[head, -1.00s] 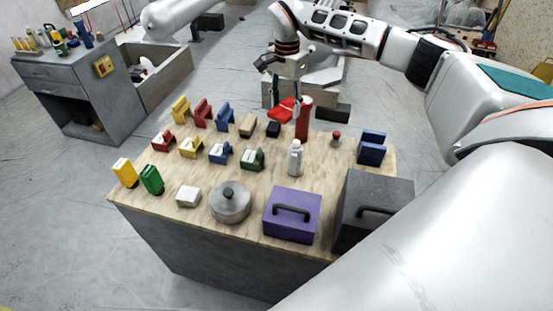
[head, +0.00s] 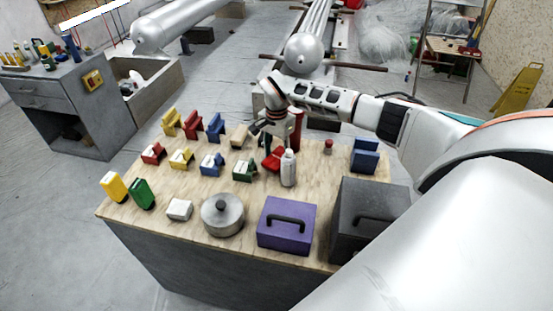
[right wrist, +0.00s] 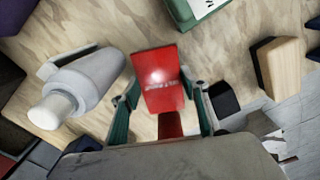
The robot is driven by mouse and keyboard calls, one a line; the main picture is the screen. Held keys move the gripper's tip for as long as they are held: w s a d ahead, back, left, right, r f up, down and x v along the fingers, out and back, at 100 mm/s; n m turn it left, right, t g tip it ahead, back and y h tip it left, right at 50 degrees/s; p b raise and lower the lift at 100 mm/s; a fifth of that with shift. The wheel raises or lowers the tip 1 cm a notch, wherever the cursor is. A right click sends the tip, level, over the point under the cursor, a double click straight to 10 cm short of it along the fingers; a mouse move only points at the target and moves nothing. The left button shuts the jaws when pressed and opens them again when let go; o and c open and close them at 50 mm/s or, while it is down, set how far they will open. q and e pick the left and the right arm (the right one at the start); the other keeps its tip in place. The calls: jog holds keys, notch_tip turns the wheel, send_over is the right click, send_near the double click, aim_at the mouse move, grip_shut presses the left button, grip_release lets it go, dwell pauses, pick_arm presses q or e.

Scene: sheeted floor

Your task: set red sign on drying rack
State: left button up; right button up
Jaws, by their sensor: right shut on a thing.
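The red sign (head: 272,160) is a small red piece beside the white bottle, low over the far middle of the wooden table. In the right wrist view the sign (right wrist: 162,75) shows a flat red face with small pale lettering, between the two green-sided fingers. My right gripper (head: 267,148) is shut on it; in the head view its fingers are partly hidden behind nearby things. Whether the sign touches the table, I cannot tell. I cannot make out for certain which thing is the drying rack. My left gripper is not in view.
A white bottle (head: 288,168) stands close to the sign. A green holder (head: 244,170) is at its left, a red cylinder (head: 297,125) behind. A purple box (head: 286,226) and a grey box (head: 367,215) fill the near right. Bare tabletop (head: 325,180) lies right of the bottle.

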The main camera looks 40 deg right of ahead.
jog(key=shift+f, duration=0.75)
jog(key=o, duration=0.6)
jog(key=shift+f, duration=0.15)
jog(key=o, duration=0.4)
